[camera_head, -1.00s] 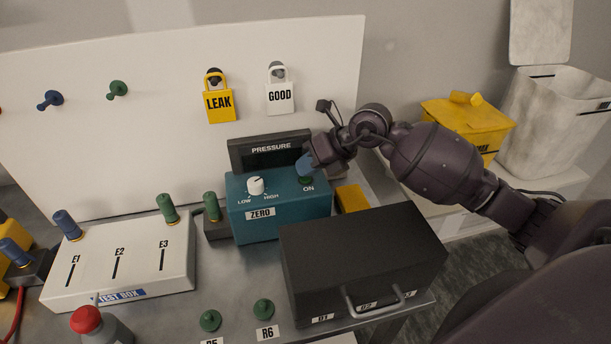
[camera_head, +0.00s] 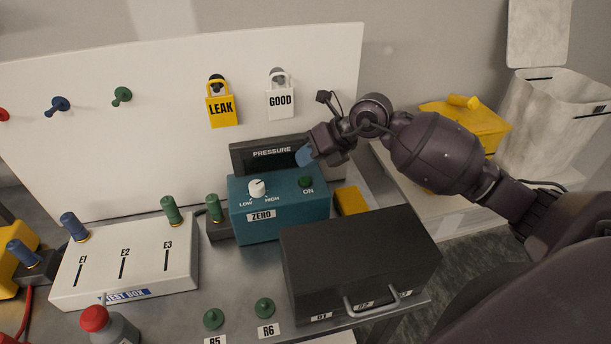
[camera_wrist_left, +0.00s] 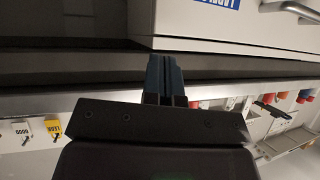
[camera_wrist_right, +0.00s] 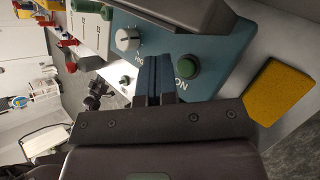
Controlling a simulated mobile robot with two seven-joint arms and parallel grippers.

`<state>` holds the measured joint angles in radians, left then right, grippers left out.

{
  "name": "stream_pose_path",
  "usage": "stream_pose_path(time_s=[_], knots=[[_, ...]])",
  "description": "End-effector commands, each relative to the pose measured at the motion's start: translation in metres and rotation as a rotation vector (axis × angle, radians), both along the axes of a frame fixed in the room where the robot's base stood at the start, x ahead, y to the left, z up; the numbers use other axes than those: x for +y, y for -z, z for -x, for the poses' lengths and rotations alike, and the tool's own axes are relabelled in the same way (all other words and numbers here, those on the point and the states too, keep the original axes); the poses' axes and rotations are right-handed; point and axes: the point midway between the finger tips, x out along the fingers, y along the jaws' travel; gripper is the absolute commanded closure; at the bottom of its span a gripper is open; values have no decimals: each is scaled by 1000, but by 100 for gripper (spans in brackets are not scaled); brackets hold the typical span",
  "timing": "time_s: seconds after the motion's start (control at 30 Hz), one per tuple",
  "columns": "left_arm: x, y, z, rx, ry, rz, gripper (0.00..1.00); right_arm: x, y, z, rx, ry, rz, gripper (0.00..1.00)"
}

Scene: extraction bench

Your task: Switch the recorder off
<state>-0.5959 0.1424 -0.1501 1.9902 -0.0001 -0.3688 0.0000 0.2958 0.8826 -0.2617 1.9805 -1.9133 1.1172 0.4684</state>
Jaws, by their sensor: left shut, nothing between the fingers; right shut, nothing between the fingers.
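A teal box (camera_head: 285,222) with a PRESSURE display (camera_head: 272,153) behind it stands on the bench; it seems to be the recorder. Its top has a white LOW/HIGH knob (camera_head: 257,187) and a round green button (camera_head: 306,181) marked ON. My right gripper (camera_head: 304,156) is shut and empty, its blue fingertips above and behind the button, apart from it. In the right wrist view the fingertips (camera_wrist_right: 153,75) show beside the green button (camera_wrist_right: 187,66). My left gripper (camera_wrist_left: 165,75) is shut and empty in the left wrist view, away from the teal box.
A black box (camera_head: 360,255) with a handle stands in front of the teal box. A yellow block (camera_head: 350,201) lies right of it. A white test box (camera_head: 125,265) stands at left. LEAK (camera_head: 221,108) and GOOD (camera_head: 280,100) padlock tags hang on the white board behind.

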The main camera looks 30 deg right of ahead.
Motion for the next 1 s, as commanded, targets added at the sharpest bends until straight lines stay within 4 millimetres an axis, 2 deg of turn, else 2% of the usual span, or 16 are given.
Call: stream_pose_path(time_s=[0.03,0.37,1.0], knots=[[0,-6,0,-2,0,0,100,0,-7,0,-1,-1,0,100],[0,-22,0,-1,0,0,100,0,-31,0,-1,-1,0,100],[1,-19,4,8,-3,0,100,0,-32,0,1,-1,0,100]])
